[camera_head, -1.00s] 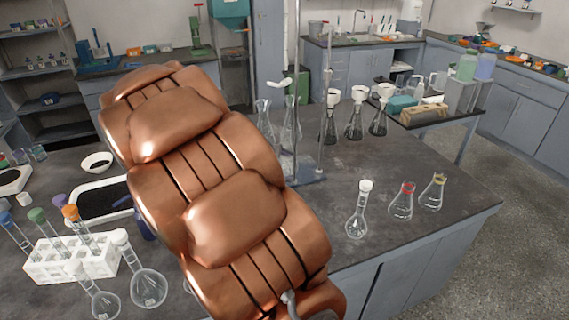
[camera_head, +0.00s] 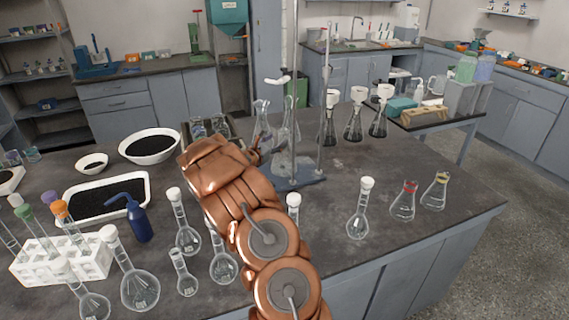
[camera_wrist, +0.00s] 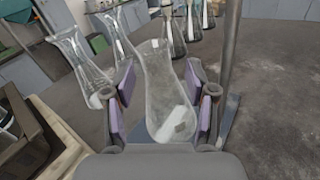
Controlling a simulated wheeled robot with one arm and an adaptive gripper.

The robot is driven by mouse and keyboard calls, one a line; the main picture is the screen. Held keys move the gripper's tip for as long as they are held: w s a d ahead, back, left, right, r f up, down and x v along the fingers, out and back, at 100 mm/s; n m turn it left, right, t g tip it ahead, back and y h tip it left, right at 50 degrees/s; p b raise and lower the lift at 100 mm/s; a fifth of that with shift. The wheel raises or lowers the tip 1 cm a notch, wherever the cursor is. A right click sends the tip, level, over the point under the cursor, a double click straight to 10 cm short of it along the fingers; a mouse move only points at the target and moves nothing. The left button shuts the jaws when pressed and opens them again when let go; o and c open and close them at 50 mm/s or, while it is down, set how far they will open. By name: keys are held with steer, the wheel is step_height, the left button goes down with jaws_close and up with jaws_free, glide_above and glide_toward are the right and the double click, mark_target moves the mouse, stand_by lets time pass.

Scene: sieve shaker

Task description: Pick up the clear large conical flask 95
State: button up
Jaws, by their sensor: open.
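A clear large conical flask (camera_wrist: 168,95) stands upright between my gripper's purple-padded fingers in the wrist view. It bears a small label too blurred to read. My gripper (camera_wrist: 160,88) is open, with a finger on each side of the flask; whether the pads touch it I cannot tell. In the head view my gripper (camera_head: 268,148) is small and partly hidden by my arm, beside the group of clear flasks (camera_head: 289,125) at the metal stand. Two more clear flasks, one at the left (camera_wrist: 80,65) and one behind (camera_wrist: 122,42), stand close by in the wrist view.
Flasks with funnels (camera_head: 353,122) stand behind. A tray-like box (camera_wrist: 25,135) is at the left. Stoppered flasks (camera_head: 359,215) stand at the right front.

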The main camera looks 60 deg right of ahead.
mark_target(284, 151)
steer(key=shift+w+d+f+n+t+p, duration=0.15)
steer(key=shift+d+f+n+p, duration=0.4)
steer(key=shift+d, duration=1)
steer(key=shift+w+d+f+n+t+p, duration=0.25)
steer(key=shift+d+f, duration=0.45)
steer(key=shift+d, duration=0.85)
steer(key=shift+w+d+f+n+t+p, duration=0.1)
steer(key=shift+d+f+n+p, duration=0.45)
steer(key=shift+d, duration=1)
steer(key=shift+f, duration=0.1)
jaws_close()
